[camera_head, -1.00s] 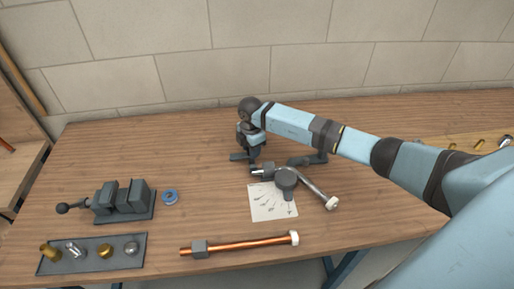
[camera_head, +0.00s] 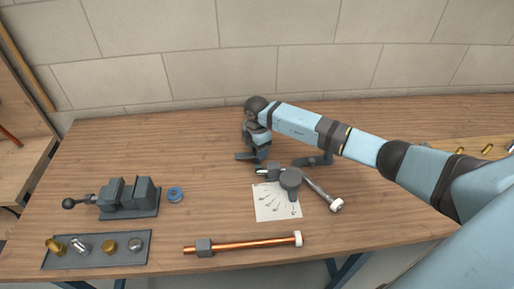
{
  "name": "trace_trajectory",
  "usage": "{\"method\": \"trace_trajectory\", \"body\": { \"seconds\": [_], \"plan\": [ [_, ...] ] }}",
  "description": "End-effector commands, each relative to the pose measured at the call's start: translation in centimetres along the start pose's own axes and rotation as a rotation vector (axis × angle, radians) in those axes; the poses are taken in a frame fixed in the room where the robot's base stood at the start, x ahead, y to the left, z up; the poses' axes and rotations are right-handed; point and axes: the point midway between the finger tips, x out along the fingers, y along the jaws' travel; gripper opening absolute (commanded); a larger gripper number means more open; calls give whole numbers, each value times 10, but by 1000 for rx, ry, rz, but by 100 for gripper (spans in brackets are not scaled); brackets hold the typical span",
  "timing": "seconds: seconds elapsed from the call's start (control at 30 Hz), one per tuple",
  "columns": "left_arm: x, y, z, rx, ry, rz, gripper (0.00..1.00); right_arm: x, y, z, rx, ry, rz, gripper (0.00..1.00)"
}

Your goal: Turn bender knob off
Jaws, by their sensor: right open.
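The bender (camera_head: 290,179) stands at the middle of the bench, a dark grey body with a round top. A metal lever runs from it to the lower right and ends in a white knob (camera_head: 336,205). A white sheet with angle marks (camera_head: 272,206) lies under its front. My right arm reaches in from the right, and my right gripper (camera_head: 256,156) points down just behind and left of the bender. It is open and looks empty; its fingertips are small and partly lost against dark parts there, so I cannot tell if they touch anything. My left gripper is out of view.
A copper pipe with a grey nut (camera_head: 250,244) lies along the front edge. A dark vise (camera_head: 130,197), a blue ring (camera_head: 175,194) and a tray of fittings (camera_head: 66,263) are at left. More brass parts (camera_head: 487,149) lie at right. The back left is clear.

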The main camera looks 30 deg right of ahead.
Motion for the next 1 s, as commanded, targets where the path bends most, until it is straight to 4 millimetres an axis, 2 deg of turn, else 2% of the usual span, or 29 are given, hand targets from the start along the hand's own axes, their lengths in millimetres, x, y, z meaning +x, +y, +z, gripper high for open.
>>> {"method": "trace_trajectory", "body": {
  "seconds": [0.17, 0.4, 0.6, 0.8, 1.0],
  "plan": [
    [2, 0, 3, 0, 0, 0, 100, -24, 1, 0, -2, 0, 5, 60],
    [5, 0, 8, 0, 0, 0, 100, -80, 1, 1, 0, 0, 5, 60],
    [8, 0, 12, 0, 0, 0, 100, -117, 1, 1, 0, -1, 3, 60],
    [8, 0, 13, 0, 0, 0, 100, -134, 0, 0, 1, 0, 2, 60],
    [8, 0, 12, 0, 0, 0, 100, -137, 0, 0, 1, 0, 1, 60]
  ]
}}
